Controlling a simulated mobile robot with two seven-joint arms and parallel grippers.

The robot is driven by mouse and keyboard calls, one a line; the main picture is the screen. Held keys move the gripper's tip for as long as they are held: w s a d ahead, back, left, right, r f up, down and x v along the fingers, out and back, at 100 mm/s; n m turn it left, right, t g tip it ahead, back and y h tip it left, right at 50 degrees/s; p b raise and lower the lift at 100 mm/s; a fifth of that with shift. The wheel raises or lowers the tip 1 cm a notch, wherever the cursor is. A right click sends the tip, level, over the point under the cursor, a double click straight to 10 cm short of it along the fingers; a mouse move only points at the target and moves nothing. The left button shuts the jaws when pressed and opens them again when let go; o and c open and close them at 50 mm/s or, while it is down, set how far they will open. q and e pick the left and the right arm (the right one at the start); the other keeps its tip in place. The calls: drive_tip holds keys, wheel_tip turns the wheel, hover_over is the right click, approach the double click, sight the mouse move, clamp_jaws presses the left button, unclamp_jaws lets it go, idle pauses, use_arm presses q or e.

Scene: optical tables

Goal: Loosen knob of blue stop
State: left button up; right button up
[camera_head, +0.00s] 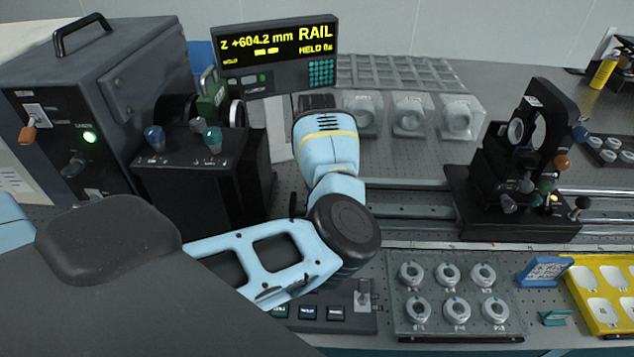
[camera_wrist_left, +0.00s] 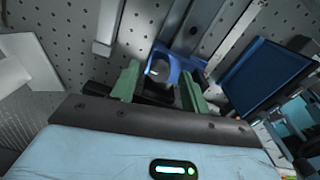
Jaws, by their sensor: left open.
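In the left wrist view, the blue stop (camera_wrist_left: 186,63) sits by a metal rail, just beyond my fingertips. Its dark rounded knob (camera_wrist_left: 159,73) shows between the two green fingers of my left gripper (camera_wrist_left: 160,84). The fingers are apart, one on each side of the knob; I cannot tell whether either touches it. The lower part of the knob and stop is hidden by the gripper. In the head view my light blue left arm hides the stop and the gripper. My right gripper is in neither view.
A display (camera_head: 277,57) reading "Z +604.2 mm RAIL" stands behind the arm. A dark box with knobs (camera_head: 200,165) stands left. A black optical mount (camera_head: 520,160) sits on the rail (camera_head: 415,205) at right. A tray of rings (camera_head: 455,318) lies in front.

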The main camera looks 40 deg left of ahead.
use_arm(q)
drive_tip(key=shift+f, duration=0.4)
drive_tip(key=shift+c, duration=0.4)
